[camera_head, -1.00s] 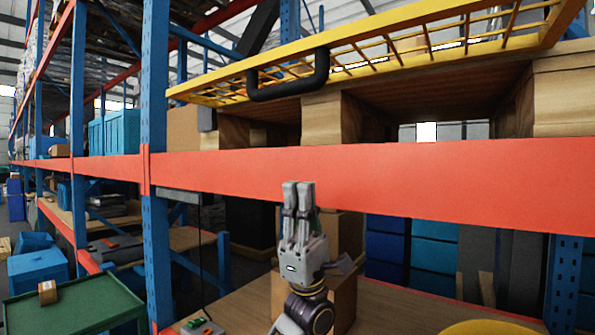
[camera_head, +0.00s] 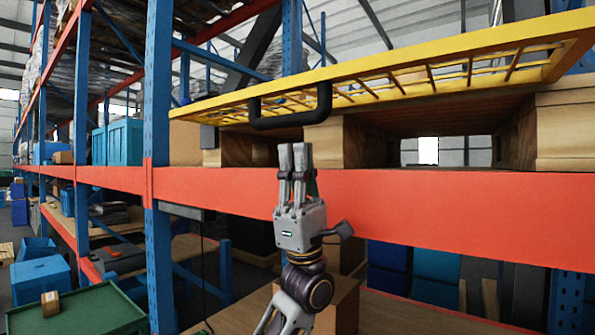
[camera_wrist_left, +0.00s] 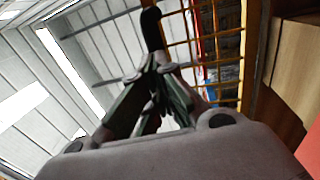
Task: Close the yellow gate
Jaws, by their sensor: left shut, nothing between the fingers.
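The yellow gate (camera_head: 400,85) is a mesh frame, raised and lying nearly flat above the red shelf beam in the head view. Its black handle (camera_head: 290,118) hangs from the near edge, left of centre. My left gripper (camera_head: 295,146) is in front of the red beam and points up, its shut, empty fingertips a little below the handle in the picture. In the left wrist view, the fingertips (camera_wrist_left: 160,66) appear close below the black handle (camera_wrist_left: 152,30), with the gate's mesh (camera_wrist_left: 215,45) to the right. Contact with the handle cannot be told. My right gripper is not visible.
The red beam (camera_head: 430,205) crosses behind my left gripper. A blue upright (camera_head: 159,100) stands to its left. Wooden pallet blocks (camera_head: 335,143) sit beneath the gate. A cardboard box (camera_head: 345,300) is on the lower shelf behind my arm. A green cart (camera_head: 80,312) stands at lower left.

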